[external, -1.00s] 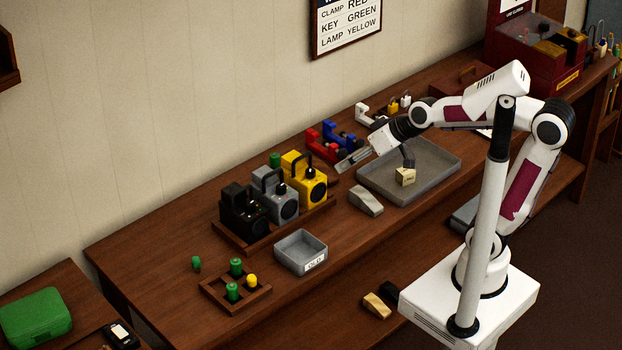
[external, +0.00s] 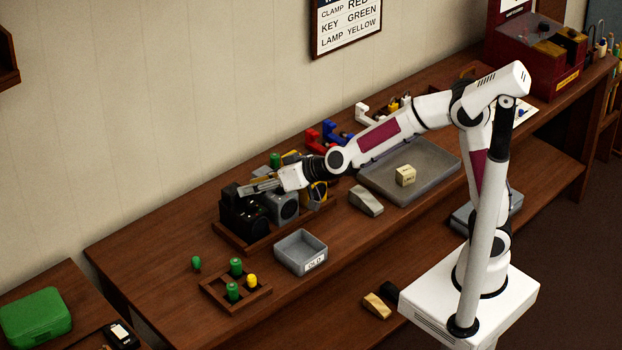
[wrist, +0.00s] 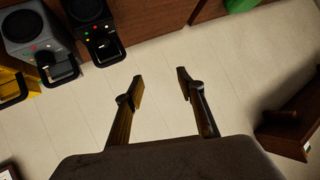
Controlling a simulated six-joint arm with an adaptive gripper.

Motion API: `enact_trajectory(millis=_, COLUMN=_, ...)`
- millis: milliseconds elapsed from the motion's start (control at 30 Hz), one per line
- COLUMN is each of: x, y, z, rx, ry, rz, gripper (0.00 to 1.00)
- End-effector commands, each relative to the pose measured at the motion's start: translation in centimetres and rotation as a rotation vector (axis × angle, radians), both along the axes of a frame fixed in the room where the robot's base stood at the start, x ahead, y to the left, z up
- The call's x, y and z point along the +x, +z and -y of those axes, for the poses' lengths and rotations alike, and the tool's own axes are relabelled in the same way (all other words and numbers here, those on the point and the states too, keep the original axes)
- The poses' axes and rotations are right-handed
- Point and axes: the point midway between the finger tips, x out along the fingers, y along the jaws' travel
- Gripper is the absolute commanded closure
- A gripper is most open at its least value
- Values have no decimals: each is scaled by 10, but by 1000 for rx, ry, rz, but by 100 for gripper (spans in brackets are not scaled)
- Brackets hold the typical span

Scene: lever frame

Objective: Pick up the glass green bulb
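A small green bulb (external: 196,263) stands alone on the bench, left of a wooden rack (external: 264,299). Two green bulbs, one at the back (external: 236,266) and one at the front (external: 232,290), and a yellow bulb (external: 252,281) stand in the rack. Another green piece (external: 275,160) shows behind the lamps. I cannot tell which green one is glass. My gripper (external: 245,191) is above the black lamp, up and to the right of the lone bulb. In the wrist view my gripper (wrist: 160,74) has its fingers apart with nothing between them.
Black (external: 240,222), grey (external: 284,208) and yellow (external: 320,194) lamps stand in a row under my arm. A grey bin (external: 301,252) labelled OLD sits right of the rack. A large grey tray (external: 435,160) holds a pale block. The bench's left end is clear.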

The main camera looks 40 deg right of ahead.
Motion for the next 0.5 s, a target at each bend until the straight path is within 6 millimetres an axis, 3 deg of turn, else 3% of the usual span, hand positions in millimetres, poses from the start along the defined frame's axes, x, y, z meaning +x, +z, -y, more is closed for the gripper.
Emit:
enact_trajectory(millis=200, x=4, y=-30, z=-43, rx=-15, ry=-32, rz=36, gripper=62)
enact_trajectory(millis=500, x=-2, y=-77, z=-89, rx=-67, ry=-93, rz=93, gripper=62)
